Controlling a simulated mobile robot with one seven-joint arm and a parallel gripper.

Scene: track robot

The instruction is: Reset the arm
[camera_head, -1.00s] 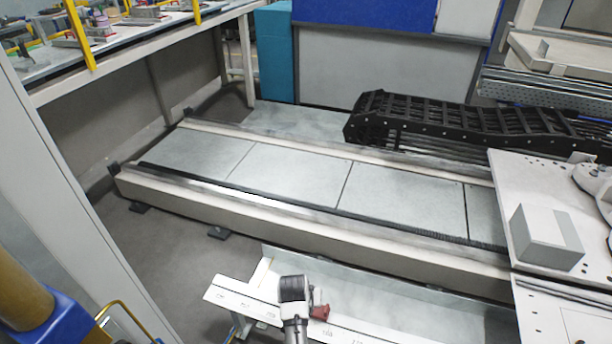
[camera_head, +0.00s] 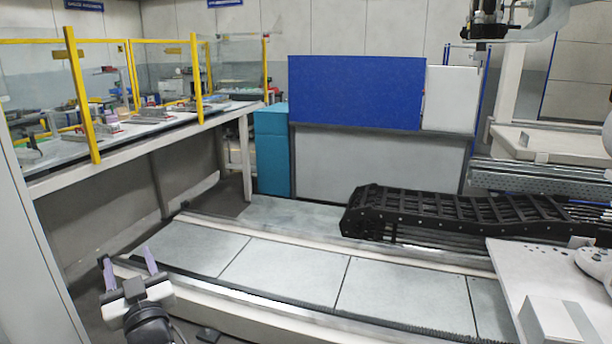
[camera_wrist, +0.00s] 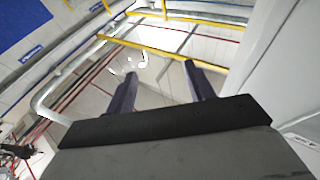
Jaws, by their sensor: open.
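My gripper (camera_head: 129,273) is at the lower left in the head view, raised in front of the track, with its two purple fingers pointing up. The fingers are apart with nothing between them. In the wrist view the same gripper (camera_wrist: 157,88) shows two dark fingers spread wide, with ceiling pipes and yellow beams behind the gap. My arm below the wrist is mostly out of the picture.
A grey track (camera_head: 290,276) with pale rails crosses the floor. A black cable chain (camera_head: 450,212) lies at its right. A long bench (camera_head: 150,128) with yellow posts stands at the left, beside a teal cabinet (camera_head: 272,150). A grey box (camera_head: 547,322) sits at the lower right.

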